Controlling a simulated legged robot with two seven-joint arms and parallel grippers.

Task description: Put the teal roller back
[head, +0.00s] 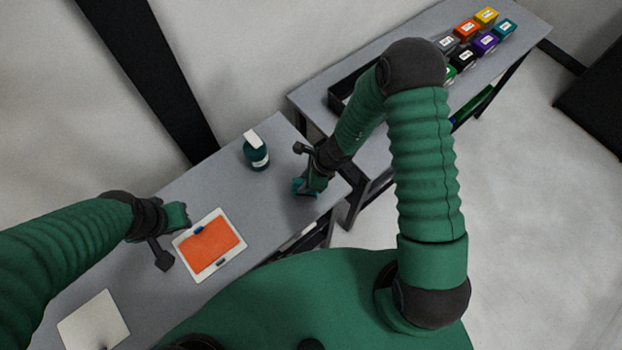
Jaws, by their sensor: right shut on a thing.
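My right gripper (307,184) is low over the far right end of the near table (195,187). It is shut on a small teal thing, which looks like the teal roller (298,187); the gripper hides part of it. I cannot tell whether the roller touches the table. My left gripper (180,216) is at the upper left edge of a white board with an orange sheet (212,248). Its fingers are too small and turned to show whether they are open.
A dark teal bottle with a white top (256,155) stands at the table's back edge. A white square (93,322) lies at lower left. A second table (375,140) holds a black tray (344,90) and several coloured labelled boxes (467,29).

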